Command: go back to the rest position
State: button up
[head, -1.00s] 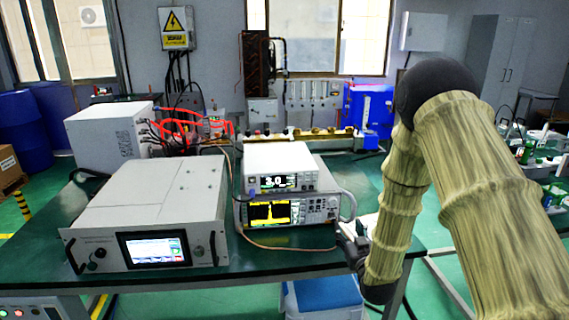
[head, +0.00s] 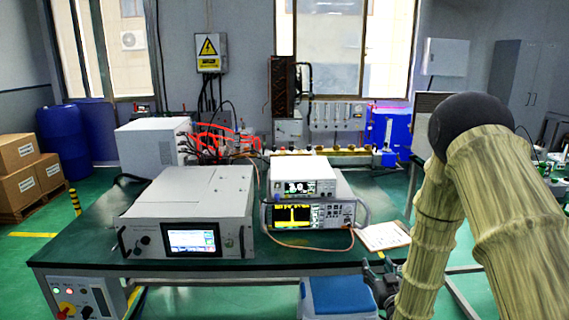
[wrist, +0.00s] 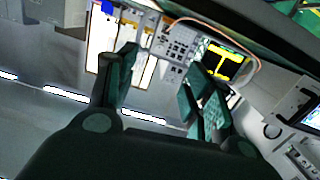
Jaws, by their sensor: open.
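My gripper (wrist: 160,90) shows in the wrist view with its two dark green fingers spread apart and nothing between them. In the head view part of my gripper (head: 380,285) shows low at the right, in front of the table's front edge and beside a blue and white box. My arm in its striped tan cover hides most of the right side there. In the wrist view the instrument with the yellow trace (wrist: 222,62) lies beyond the right finger, apart from it.
The green table (head: 200,268) carries a large white unit with a screen (head: 190,205), two stacked instruments (head: 303,190) and a clipboard (head: 384,235). A blue and white box (head: 340,298) stands below the front edge. Cartons (head: 30,175) and blue barrels (head: 64,140) stand at the left.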

jog(key=s+a+f+g, duration=0.3)
jog(key=s+f+g, duration=0.5)
jog(key=s+f, duration=1.3)
jog(key=s+a+f+g, duration=0.1)
jog(key=s+f+g, duration=0.2)
jog(key=s, duration=0.6)
jog(key=s+f+m+g, duration=0.1)
jog(key=s+f+g, duration=0.2)
jog(key=s, duration=0.6)
jog(key=s+a+f+g, duration=0.1)
jog(key=s+f+g, duration=0.2)
jog(key=s, duration=0.7)
jog(key=shift+a+p, duration=0.35)
jog(key=shift+p, duration=0.05)
